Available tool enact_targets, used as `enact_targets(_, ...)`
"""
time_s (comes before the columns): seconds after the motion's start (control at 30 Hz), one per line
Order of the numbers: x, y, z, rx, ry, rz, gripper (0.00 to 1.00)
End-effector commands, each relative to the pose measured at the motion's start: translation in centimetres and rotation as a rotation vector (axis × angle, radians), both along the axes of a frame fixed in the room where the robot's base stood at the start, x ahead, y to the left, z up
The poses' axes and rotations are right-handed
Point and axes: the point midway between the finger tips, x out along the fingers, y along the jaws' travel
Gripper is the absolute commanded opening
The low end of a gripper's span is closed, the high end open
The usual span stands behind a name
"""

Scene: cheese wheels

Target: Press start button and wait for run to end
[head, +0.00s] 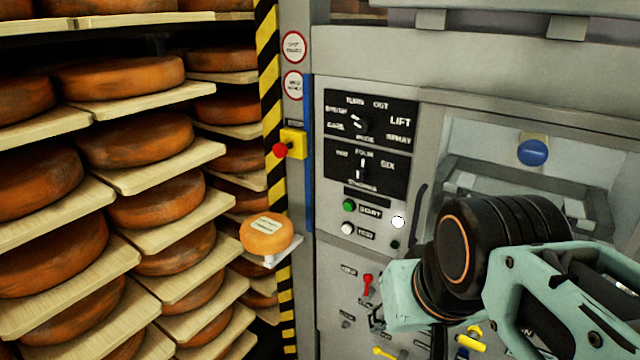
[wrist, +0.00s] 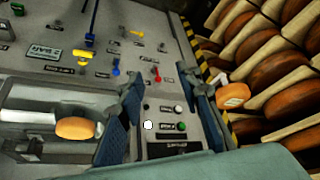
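The green start button (head: 348,206) sits on the grey machine panel, left of its label, below the black selector plates. It also shows in the wrist view (wrist: 181,126), where the picture is turned roughly upside down. A white button (head: 347,228) is just below it. A bright white round lamp or button (head: 398,222) is to its right, with a small dark green one below that. My gripper (wrist: 162,85) is open and empty. Its two blue-dark fingers stand either side of the button area in the wrist view. In the head view it is low right of the start button, apart from it.
Shelves of cheese wheels (head: 130,144) fill the left. An orange labelled cheese (head: 266,234) sits on a small support beside the striped post. A red stop button (head: 280,149) is on a yellow box. Another cheese (wrist: 75,128) is in the machine bay. Coloured levers are lower down.

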Motion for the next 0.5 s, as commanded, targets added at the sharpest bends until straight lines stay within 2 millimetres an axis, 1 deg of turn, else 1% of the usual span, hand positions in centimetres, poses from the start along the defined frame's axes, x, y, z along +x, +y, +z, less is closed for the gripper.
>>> enact_targets(0.03, 0.0, 0.0, 0.0, 0.0, 0.0, 0.0, 0.24)
enact_targets(0.2, 0.0, 0.0, 0.0, 0.0, 0.0, 0.0, 0.06)
enact_targets(0.27, 0.0, 0.0, 0.0, 0.0, 0.0, 0.0, 0.0)
enact_targets(0.5, 0.0, 0.0, 0.0, 0.0, 0.0, 0.0, 0.0)
